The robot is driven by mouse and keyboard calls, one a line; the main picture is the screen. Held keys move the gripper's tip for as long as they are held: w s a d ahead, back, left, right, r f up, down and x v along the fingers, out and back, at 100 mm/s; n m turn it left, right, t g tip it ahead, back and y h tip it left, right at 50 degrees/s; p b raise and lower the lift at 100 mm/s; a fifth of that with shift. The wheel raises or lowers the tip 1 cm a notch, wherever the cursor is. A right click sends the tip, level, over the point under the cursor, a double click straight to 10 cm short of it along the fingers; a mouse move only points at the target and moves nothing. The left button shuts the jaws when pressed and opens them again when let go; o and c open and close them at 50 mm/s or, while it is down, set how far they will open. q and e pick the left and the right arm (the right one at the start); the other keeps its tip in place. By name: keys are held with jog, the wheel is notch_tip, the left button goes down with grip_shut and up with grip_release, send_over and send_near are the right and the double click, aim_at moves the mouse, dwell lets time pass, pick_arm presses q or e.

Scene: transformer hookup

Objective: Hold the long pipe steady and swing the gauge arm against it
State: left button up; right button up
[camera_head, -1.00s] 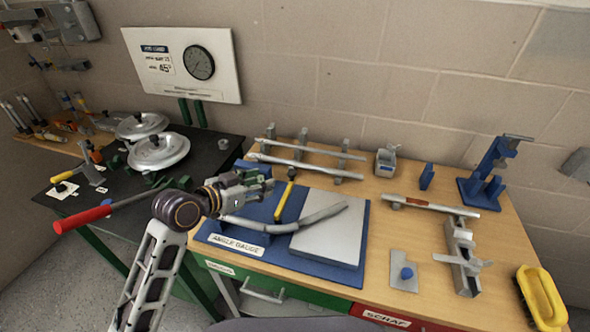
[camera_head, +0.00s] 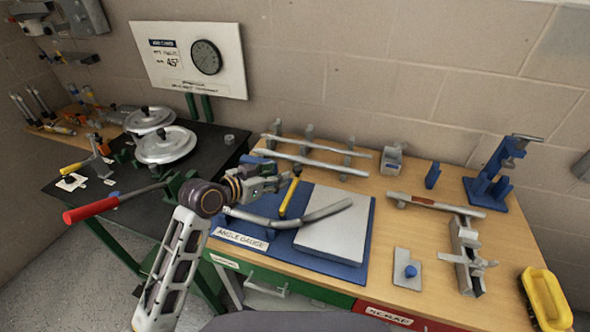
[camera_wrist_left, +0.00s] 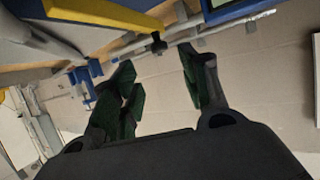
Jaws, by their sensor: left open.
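The blue angle gauge board (camera_head: 362,262) lies on the wooden bench and carries a grey plate (camera_head: 325,232). A long grey bent pipe (camera_head: 270,221) lies across its front part and onto the plate. The yellow gauge arm (camera_head: 290,197) with a black end stands behind the pipe, left of the plate. A yellow bar, seemingly this arm, shows in the left wrist view (camera_wrist_left: 105,14). My left gripper (camera_head: 285,182) is open and hovers beside the yellow arm, above and behind the pipe's left part. In the left wrist view its dark green fingers (camera_wrist_left: 163,95) are apart, with nothing between them.
Straight pipes rest on a rack (camera_head: 308,158) behind the gauge. A vise (camera_head: 465,255), a blue press (camera_head: 487,190) and a yellow tray (camera_head: 546,297) stand at the right. A red-handled bender (camera_head: 92,209) is on the dark table at left.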

aim_at(297, 169)
pick_arm(q)
jog(key=shift+x, duration=4.9)
jog(key=shift+r, duration=0.1)
grip_shut()
